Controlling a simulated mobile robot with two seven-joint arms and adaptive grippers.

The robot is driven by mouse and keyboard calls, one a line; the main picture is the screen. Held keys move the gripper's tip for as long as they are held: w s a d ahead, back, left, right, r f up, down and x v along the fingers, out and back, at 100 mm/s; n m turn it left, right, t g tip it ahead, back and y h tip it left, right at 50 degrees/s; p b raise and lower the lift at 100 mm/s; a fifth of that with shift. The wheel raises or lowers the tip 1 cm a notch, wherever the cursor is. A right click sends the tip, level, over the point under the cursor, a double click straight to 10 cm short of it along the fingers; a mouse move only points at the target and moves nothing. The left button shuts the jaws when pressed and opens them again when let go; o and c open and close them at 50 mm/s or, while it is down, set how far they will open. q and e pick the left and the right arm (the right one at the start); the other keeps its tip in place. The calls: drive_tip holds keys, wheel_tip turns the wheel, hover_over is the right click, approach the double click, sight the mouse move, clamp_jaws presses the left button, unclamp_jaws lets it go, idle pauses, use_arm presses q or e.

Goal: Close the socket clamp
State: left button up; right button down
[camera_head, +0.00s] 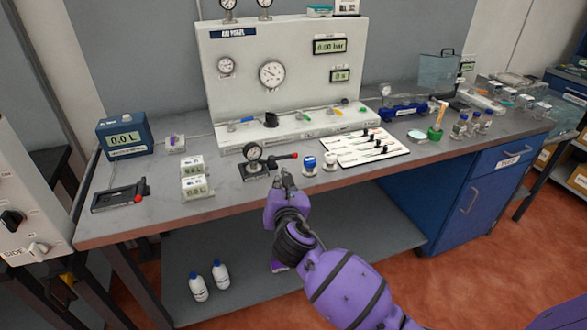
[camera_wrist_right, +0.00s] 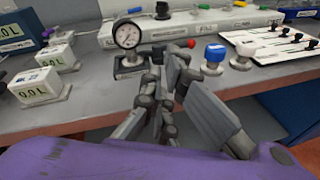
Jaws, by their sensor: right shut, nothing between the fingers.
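A round gauge (camera_head: 253,152) stands on a small black socket base (camera_head: 256,172) near the front of the bench, with a red-tipped lever (camera_head: 284,157) pointing right. I take this lever to be the socket clamp. In the right wrist view the gauge (camera_wrist_right: 127,35) and the lever's red tip (camera_wrist_right: 191,43) show just beyond the fingers, which hide most of the lever. My right gripper (camera_head: 285,176) is shut and empty, just in front of the lever; contact cannot be told. A dark shape at the lower left, perhaps my left gripper (camera_head: 62,288), is too dim to read.
A blue-topped knob (camera_head: 309,164) and a white one (camera_head: 330,162) stand right of the lever. White display boxes (camera_head: 195,187) are to the left. A black device with a red knob (camera_head: 120,195) lies far left. A gauge panel (camera_head: 290,65) stands behind.

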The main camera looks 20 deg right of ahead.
drive_tip(key=d+n+h, duration=0.2)
drive_tip(key=d, duration=0.1)
drive_tip(key=b, duration=0.2)
approach(290, 157)
drive_tip(key=x, duration=0.6)
drive_tip(key=shift+f, duration=0.1)
drive_tip(key=shift+w+d, duration=0.1)
drive_tip(key=shift+w, duration=0.25)
use_arm(q)
drive_tip(key=shift+w+a+f, duration=0.2)
drive_tip(key=shift+w+f, duration=0.3)
drive_tip(key=shift+f, duration=0.05)
